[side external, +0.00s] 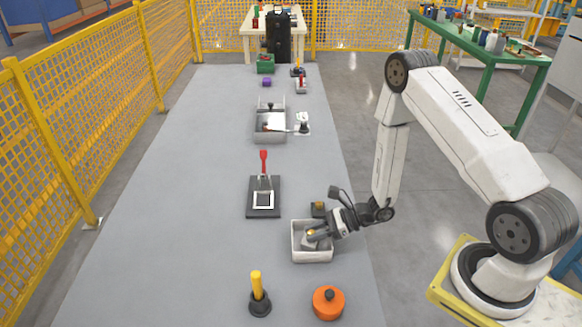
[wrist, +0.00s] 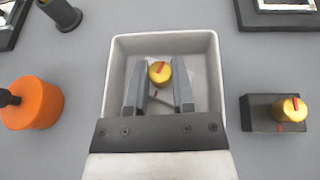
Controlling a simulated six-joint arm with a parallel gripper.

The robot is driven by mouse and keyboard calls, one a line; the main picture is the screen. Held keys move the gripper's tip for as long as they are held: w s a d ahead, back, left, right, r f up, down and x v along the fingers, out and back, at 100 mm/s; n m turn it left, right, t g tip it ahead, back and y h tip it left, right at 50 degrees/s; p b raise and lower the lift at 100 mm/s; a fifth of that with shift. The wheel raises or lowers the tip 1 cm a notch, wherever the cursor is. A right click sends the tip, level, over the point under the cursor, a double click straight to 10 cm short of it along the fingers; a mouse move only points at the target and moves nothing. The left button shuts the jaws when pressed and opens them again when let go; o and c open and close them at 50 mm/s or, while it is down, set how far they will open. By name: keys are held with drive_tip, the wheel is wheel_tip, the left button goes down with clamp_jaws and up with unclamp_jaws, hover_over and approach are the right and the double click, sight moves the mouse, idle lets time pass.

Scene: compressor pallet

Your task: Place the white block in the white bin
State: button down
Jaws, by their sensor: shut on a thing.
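The white bin (side external: 297,252) stands on the grey table near its right edge, and its rim also shows in the wrist view (wrist: 113,72). My gripper (side external: 316,235) reaches down into the bin from the right. In the wrist view my gripper (wrist: 160,64) has its two grey fingers inside the bin walls, shut on a pale block (side external: 308,243) with a yellow knob (wrist: 159,73) that has a red mark. The fingers and the bin wall hide much of the block. I cannot tell whether it touches the bin floor.
A dark block with a yellow knob (wrist: 272,113) sits beside the bin. An orange round part (side external: 328,302) and a yellow-handled black stand (side external: 259,293) are at the near end. A red-handled clamp (side external: 263,196) and a grey box (side external: 270,132) stand farther back.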

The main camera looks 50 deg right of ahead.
drive_tip(key=shift+f, duration=0.35)
drive_tip(key=shift+c, duration=2.3)
unclamp_jaws()
drive_tip(key=shift+r, duration=0.1)
drive_tip(key=shift+r, duration=0.1)
drive_tip(key=shift+v, duration=6)
drive_tip(key=shift+a, duration=0.15)
